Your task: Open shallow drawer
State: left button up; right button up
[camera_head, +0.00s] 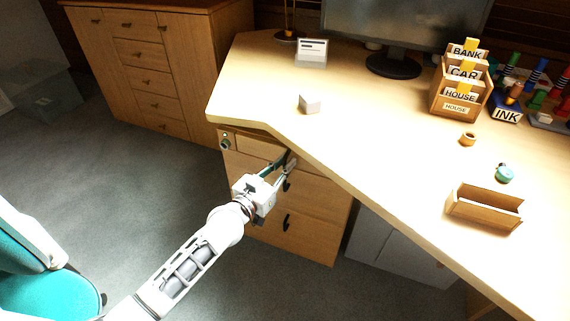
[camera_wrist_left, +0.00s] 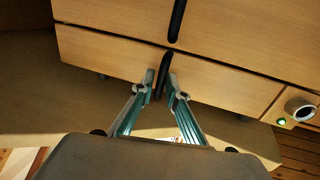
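The shallow drawer (camera_head: 247,145) is the top wooden drawer under the desk and looks closed. It also shows in the left wrist view (camera_wrist_left: 105,52), with its dark upright handle (camera_wrist_left: 164,73). My left gripper (camera_head: 288,163) is at this drawer's front. In the left wrist view, its two fingers (camera_wrist_left: 161,88) are spread, one on each side of the handle. Small gaps seem to show, but I cannot tell if a finger touches it. In the head view the gripper hides the handle. My right gripper is not in view.
Deeper drawers (camera_head: 310,235) with dark handles lie below. A round knob with a green light (camera_wrist_left: 299,108) is beside the shallow drawer. The desk top (camera_head: 380,140) overhangs it and holds a white block (camera_head: 309,103) and a wooden tray (camera_head: 484,212). Grey floor at left is open.

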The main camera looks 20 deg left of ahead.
pick_arm(q)
grip_shut()
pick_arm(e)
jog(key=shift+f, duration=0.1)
pick_arm(q)
jog(key=shift+s+r+p, duration=0.1)
jog(key=shift+s+p, duration=0.2)
jog(key=shift+s, duration=0.25)
jog(key=d+p+v, duration=0.2)
jog(key=p+v, duration=0.2)
jog(key=v, duration=0.9)
jog(key=s+d+p+v, duration=0.1)
jog(key=d+p+v, duration=0.2)
jog(key=v, duration=1.1)
jog(key=shift+p, duration=1.05)
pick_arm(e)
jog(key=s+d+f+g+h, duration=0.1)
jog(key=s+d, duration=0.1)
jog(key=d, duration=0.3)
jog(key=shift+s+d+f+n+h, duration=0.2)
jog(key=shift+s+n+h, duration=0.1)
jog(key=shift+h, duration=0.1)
pick_arm(q)
jog(key=shift+s, duration=0.15)
